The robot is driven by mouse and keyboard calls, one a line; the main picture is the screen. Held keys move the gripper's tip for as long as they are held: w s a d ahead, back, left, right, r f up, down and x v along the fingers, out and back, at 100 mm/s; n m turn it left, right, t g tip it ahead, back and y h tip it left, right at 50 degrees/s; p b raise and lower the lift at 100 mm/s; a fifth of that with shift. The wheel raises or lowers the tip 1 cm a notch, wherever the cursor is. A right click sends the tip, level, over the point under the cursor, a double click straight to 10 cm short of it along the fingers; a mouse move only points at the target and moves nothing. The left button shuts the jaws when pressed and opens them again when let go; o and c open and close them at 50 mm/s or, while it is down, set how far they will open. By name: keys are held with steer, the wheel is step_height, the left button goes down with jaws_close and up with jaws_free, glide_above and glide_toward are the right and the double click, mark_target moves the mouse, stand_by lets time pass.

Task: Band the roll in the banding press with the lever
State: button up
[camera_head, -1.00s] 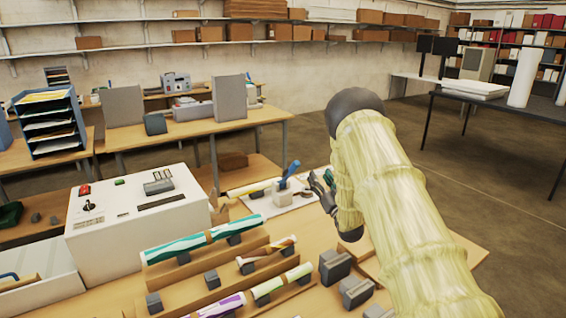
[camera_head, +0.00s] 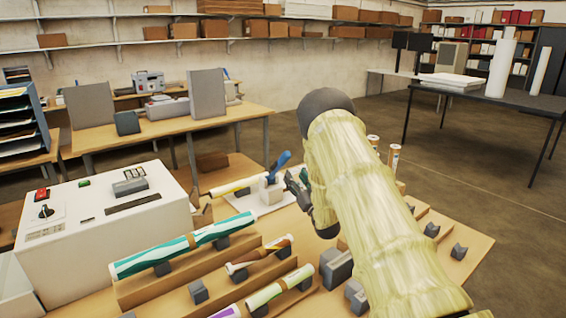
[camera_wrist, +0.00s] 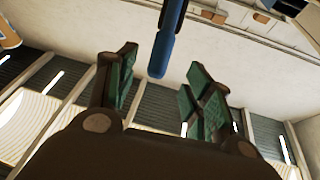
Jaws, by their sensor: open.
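The banding press (camera_head: 271,191) is a small pale block on a white board on the front table. Its blue lever (camera_head: 280,163) stands up at a tilt to the right. A yellow-and-white roll (camera_head: 237,187) lies at the press's left side; I cannot tell how far it sits inside. My gripper (camera_head: 297,181) is just right of the lever, open and empty, partly hidden by my arm. In the wrist view the lever (camera_wrist: 165,50) hangs in line with the gap between the green-padded fingers (camera_wrist: 160,88), with no clear contact.
A white control box (camera_head: 105,215) stands to the left. Printed rolls, including a teal one (camera_head: 170,248), lie on grey cradles in front. Several rolls stand upright right of my arm. A back table (camera_head: 175,126) holds machines.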

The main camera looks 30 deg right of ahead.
mark_target(286, 162)
steer(key=p+x, duration=0.3)
steer(key=x, duration=0.5)
steer(key=shift+w+a+r+p, duration=0.1)
steer(key=shift+w+r+p, duration=0.15)
steer(key=shift+r+p, duration=0.05)
steer(key=shift+x, duration=0.75)
steer(key=shift+w+f, duration=0.1)
jaws_close()
